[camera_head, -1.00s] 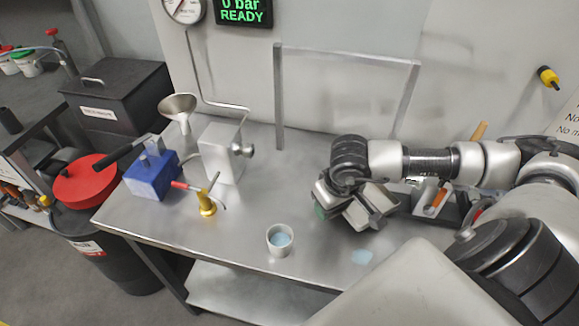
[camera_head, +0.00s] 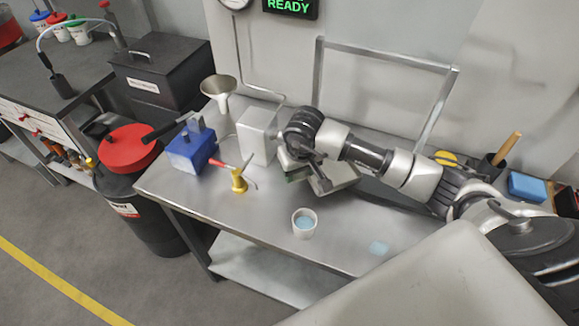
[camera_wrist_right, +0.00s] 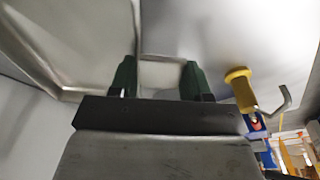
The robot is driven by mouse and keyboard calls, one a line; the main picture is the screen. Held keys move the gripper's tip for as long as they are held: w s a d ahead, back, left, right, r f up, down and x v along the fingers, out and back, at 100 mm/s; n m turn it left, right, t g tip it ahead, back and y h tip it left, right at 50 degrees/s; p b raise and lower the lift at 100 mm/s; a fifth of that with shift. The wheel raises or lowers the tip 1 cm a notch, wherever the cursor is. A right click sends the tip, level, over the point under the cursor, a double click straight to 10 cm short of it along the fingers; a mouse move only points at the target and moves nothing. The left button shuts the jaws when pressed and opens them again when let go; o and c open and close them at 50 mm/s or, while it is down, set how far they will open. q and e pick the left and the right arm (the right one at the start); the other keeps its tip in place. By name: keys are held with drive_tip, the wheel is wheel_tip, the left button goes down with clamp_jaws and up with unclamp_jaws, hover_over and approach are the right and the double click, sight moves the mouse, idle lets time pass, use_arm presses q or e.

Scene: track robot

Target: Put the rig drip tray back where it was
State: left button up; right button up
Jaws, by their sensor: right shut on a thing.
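My right gripper (camera_head: 294,177) is over the bench, just right of the pale metal box-shaped rig part (camera_head: 257,136). In the right wrist view its green fingertips (camera_wrist_right: 160,78) are shut on a pale grey metal piece (camera_wrist_right: 160,73) that looks like part of the drip tray. A grey metal surface with bent edges fills the upper left of that view; I cannot tell whether it belongs to the same piece. My left gripper is not in view.
On the metal bench (camera_head: 270,220) stand a white cup with blue content (camera_head: 304,223), a yellow fitting (camera_head: 239,181), a blue block (camera_head: 190,150) and a funnel (camera_head: 219,88). A blue sponge (camera_head: 527,186) is far right.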

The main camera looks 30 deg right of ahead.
drive_tip(key=shift+w+a+f+p, duration=0.3)
drive_tip(key=shift+w+a+p, duration=0.1)
drive_tip(key=shift+w, duration=0.2)
drive_tip(key=shift+w+a+f+p, duration=0.25)
drive_tip(key=shift+w+a, duration=0.15)
drive_tip(key=shift+w, duration=0.15)
drive_tip(key=shift+f, duration=0.15)
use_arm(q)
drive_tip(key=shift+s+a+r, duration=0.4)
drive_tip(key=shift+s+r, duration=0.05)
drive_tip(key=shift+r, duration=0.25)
use_arm(e)
drive_tip(key=shift+d, duration=0.15)
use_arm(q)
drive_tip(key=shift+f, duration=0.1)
use_arm(e)
drive_tip(key=shift+f, duration=0.1)
drive_tip(key=shift+f+b, duration=0.1)
drive_tip(key=shift+b, duration=0.25)
drive_tip(key=o, duration=1.1)
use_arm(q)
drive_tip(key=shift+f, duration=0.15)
